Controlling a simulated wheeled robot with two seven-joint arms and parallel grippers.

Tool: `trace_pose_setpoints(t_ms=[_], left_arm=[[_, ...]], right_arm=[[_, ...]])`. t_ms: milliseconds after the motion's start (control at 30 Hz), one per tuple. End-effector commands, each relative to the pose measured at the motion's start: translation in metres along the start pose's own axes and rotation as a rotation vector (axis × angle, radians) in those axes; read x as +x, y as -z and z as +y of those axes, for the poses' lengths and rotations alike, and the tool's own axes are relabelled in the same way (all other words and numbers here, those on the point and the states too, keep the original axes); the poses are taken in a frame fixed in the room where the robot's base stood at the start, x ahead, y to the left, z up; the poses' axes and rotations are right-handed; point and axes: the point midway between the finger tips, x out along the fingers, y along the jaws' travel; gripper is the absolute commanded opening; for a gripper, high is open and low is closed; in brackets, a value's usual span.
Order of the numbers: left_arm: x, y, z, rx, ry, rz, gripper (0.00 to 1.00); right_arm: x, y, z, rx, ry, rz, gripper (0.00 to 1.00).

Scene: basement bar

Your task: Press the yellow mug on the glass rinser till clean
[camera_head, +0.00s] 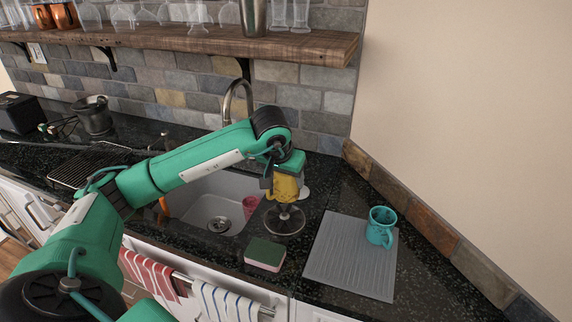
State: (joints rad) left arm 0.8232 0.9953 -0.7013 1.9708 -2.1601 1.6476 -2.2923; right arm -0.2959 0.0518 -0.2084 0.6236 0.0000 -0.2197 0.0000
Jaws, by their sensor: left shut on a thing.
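My left gripper (284,172) is shut on the yellow mug (286,187) and points down at the right edge of the sink. The mug is just above or on the round metal glass rinser (285,222), which is set in the dark counter. The gripper hides the mug's upper part. I cannot tell whether the mug touches the rinser or which way its mouth faces. My right gripper is not in view.
A teal mug (381,227) stands on a grey ribbed mat (345,262) to the right. A green sponge (265,254) lies in front of the rinser. A pink cup (250,206) is in the white sink (190,205). A faucet (238,88) and wooden shelf (180,40) are behind.

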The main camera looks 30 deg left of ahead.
Motion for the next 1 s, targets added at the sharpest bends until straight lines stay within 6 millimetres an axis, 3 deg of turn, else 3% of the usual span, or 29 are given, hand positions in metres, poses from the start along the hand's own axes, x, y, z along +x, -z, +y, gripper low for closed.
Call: trace_pose_setpoints(t_ms=[133, 300, 667, 800, 867, 1000], left_arm=[[0.006, -0.003, 0.000, 0.025, -0.010, 0.005, 0.33], [0.018, -0.008, 0.000, 0.029, -0.011, 0.004, 0.33], [0.059, -0.025, -0.001, 0.026, -0.010, 0.005, 0.33], [0.073, -0.030, -0.001, 0.027, -0.009, 0.005, 0.33], [0.075, -0.031, -0.001, 0.026, -0.009, 0.005, 0.33], [0.080, -0.033, -0.001, 0.026, -0.009, 0.006, 0.33]], right_arm=[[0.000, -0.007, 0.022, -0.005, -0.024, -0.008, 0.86], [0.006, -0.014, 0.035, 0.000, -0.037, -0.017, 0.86], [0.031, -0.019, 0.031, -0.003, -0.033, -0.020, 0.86], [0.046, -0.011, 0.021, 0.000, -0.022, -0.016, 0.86], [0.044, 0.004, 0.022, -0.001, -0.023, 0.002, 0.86], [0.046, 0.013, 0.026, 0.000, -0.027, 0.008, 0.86]])
